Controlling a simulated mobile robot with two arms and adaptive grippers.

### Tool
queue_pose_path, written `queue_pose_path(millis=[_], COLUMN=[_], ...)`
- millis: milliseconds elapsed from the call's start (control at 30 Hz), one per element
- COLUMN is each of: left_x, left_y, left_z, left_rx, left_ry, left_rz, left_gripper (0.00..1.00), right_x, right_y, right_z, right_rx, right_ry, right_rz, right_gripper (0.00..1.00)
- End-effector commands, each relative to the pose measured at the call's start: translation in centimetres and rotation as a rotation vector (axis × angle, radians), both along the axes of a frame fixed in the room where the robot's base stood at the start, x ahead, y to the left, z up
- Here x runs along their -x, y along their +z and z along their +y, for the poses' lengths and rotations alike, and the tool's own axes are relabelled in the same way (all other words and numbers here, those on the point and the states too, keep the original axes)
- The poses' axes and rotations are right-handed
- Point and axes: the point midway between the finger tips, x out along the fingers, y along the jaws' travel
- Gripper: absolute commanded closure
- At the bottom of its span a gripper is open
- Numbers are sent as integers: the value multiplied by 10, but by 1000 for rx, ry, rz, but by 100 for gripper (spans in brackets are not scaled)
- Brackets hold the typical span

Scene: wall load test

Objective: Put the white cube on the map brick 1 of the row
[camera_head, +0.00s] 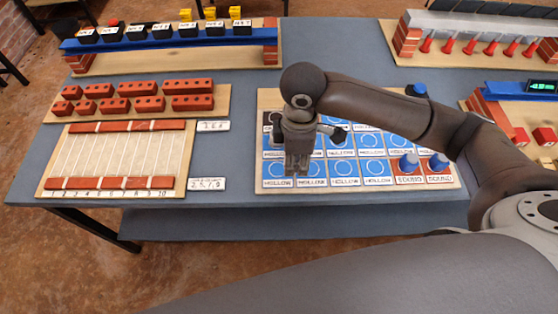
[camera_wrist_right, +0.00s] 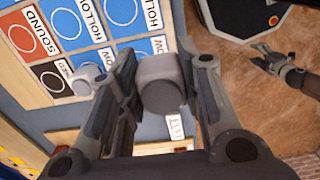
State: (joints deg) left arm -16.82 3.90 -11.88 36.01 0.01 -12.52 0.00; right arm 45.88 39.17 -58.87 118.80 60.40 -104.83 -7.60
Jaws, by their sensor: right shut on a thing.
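The map board (camera_head: 259,187) lies at the table's front middle, with blue cells marked HOLLOW and red cells (camera_head: 409,180) marked SOUND. My right gripper (camera_head: 298,170) points down over the board's left part and hides some cells. In the wrist view my right gripper (camera_wrist_right: 160,100) is shut on a pale grey, rounded thing (camera_wrist_right: 160,85). I cannot tell whether this is the white cube; no plain white cube shows elsewhere. A far gripper, seemingly my left (camera_wrist_right: 264,57), is in the wrist view only, its jaws too small to judge.
Red bricks (camera_head: 150,104) lie on a board at left, behind a strung frame (camera_head: 112,160). A blue beam (camera_head: 180,43) with dark labelled blocks stands behind. My right arm crosses the map's right side. The front table strip is clear.

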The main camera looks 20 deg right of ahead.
Motion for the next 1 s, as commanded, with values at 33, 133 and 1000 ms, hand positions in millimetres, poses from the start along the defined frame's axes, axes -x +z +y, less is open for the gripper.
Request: queue_pose_path(millis=[33,133,1000], left_x=[1,3,11], left_y=[2,1,9], left_z=[3,8,11], left_rx=[-3,-10,-14], left_ry=[0,1,3], left_rz=[1,5,17], left_gripper=[45,45,45], right_x=[-10,-24,-55], right_y=[-4,-25,-94], right_z=[4,9,18], right_rx=[1,1,1], right_ry=[-1,-1,2], right_rz=[1,3,-2], right_gripper=[92,92,92])
